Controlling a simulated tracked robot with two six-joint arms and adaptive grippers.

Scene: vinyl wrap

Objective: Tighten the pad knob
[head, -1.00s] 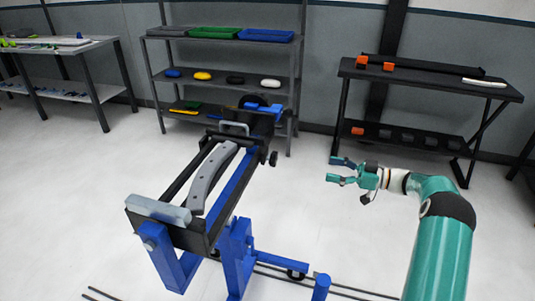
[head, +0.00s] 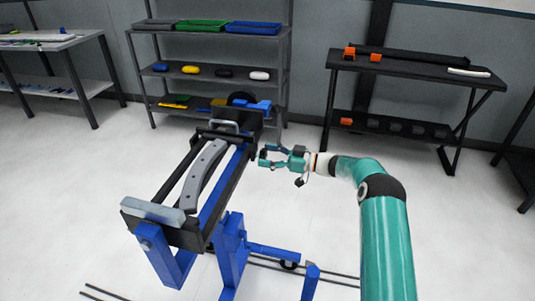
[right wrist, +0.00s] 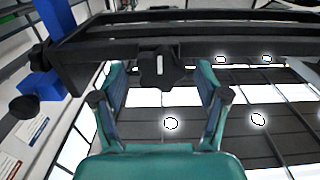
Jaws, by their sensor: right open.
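The black pad knob (right wrist: 160,66) shows in the right wrist view on the side of a dark frame rail, between my open fingertips. In the head view the knob (head: 250,156) is a small dark shape on the right side of the black and blue wrap fixture (head: 229,184). My right gripper (head: 264,155) is open just right of it, fingers pointing left. In the right wrist view the right gripper (right wrist: 161,80) has one finger each side of the knob; contact is not visible. My left gripper is out of view.
A curved grey holed bar (head: 203,176) and a pale block (head: 152,212) are on the fixture. A blue post (head: 311,281) stands low at front. A shelf rack (head: 211,70) and a black table (head: 415,67) stand behind.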

